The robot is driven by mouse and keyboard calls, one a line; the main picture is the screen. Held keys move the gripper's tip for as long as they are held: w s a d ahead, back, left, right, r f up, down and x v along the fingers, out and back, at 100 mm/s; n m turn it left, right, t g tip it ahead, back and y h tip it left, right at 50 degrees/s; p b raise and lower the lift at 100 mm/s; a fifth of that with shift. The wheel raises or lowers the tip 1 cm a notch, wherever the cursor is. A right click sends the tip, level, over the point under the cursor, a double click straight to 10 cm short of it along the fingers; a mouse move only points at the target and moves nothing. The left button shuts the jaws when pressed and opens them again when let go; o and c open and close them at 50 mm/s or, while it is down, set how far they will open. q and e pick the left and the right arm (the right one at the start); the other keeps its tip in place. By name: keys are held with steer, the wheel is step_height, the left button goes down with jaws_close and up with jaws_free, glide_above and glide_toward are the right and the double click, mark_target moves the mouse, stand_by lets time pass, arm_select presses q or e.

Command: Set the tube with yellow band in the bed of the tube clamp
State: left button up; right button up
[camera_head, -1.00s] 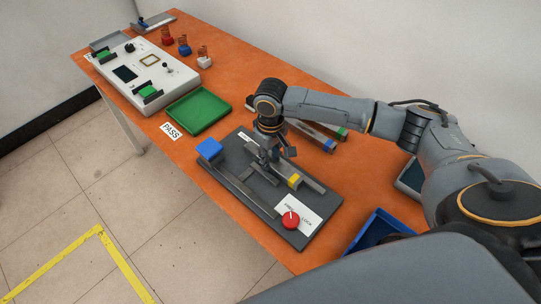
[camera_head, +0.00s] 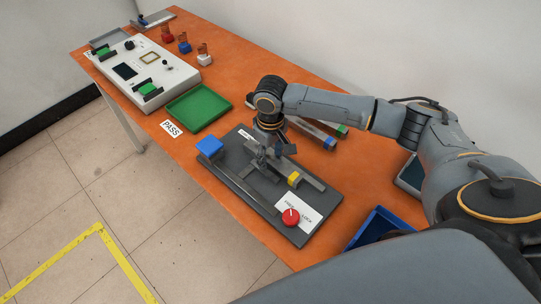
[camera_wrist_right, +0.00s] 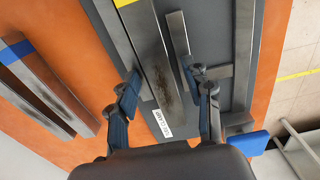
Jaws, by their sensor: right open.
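The tube with the yellow band (camera_head: 294,180) is grey and lies lengthwise on the dark plate of the tube clamp (camera_head: 262,193). In the right wrist view the tube (camera_wrist_right: 158,62) has a brown scorched patch, and its yellow band shows at the top edge. It appears to lie along the clamp's bed; whether it is fully seated I cannot tell. My right gripper (camera_head: 275,157) is over the tube's far part. Its fingers (camera_wrist_right: 162,90) are open, one on each side of the tube. My left gripper is not in view.
The clamp plate carries a blue block (camera_head: 209,147) and a red knob (camera_head: 291,217). Bars with green and blue bands (camera_head: 318,133) lie behind my right gripper. A green tray (camera_head: 198,107) is to the left, and a blue bin (camera_head: 378,229) is at the near right.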

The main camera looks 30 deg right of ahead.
mark_target(270, 159)
step_height(270, 159, up, 12)
steer(key=shift+b, duration=0.4)
steer(key=shift+a, duration=0.1)
stand_by(0.3)
